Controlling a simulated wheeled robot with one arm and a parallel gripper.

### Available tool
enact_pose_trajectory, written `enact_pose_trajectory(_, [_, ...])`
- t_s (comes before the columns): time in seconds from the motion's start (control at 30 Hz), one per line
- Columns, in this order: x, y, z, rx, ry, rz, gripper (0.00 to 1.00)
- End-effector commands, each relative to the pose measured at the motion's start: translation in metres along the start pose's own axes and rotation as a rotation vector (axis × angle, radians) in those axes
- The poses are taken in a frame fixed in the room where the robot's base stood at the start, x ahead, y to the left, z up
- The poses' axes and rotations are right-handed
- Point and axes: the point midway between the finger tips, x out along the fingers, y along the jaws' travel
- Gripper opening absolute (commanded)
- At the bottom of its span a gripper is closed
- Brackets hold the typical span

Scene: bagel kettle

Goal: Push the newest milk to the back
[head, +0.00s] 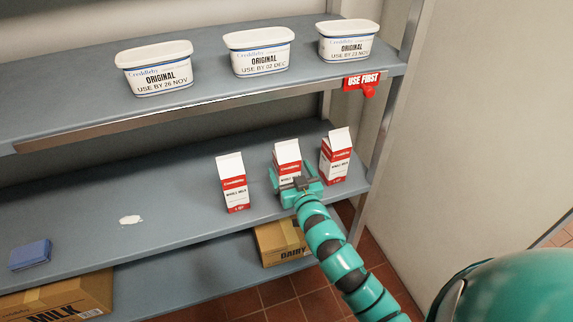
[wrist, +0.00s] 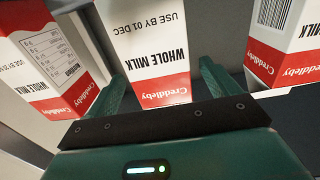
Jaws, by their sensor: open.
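Three red and white whole milk cartons stand upright on the middle shelf (head: 80,225): a left carton (head: 232,182), a middle carton (head: 287,157) and a right carton (head: 335,157). My gripper (head: 295,180) is open in front of the middle carton. In the wrist view, the picture is turned over and the gripper (wrist: 162,85) has a finger on each side of the middle carton (wrist: 150,50), which reads "USE BY 01 DEC". I cannot tell whether the fingers touch it. Neighbouring cartons show at left (wrist: 50,65) and right (wrist: 285,40); their dates are not clearly legible.
Three white tubs stand on the upper shelf (head: 60,105), with a red "USE FIRST" tag (head: 361,81) at its right edge. A white spill (head: 130,220) and a blue block (head: 30,254) lie on the middle shelf. Cardboard boxes (head: 282,242) sit below.

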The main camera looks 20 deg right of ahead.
Motion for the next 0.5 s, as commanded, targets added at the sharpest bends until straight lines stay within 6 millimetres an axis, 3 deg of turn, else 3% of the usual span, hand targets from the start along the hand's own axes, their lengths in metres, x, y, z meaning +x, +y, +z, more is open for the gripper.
enact_pose_trajectory(0.2, [0.026, -0.001, 0.0, 0.0, 0.001, -0.002, 0.87])
enact_pose_trajectory(0.5, [0.036, -0.001, -0.001, 0.002, 0.003, -0.002, 0.87])
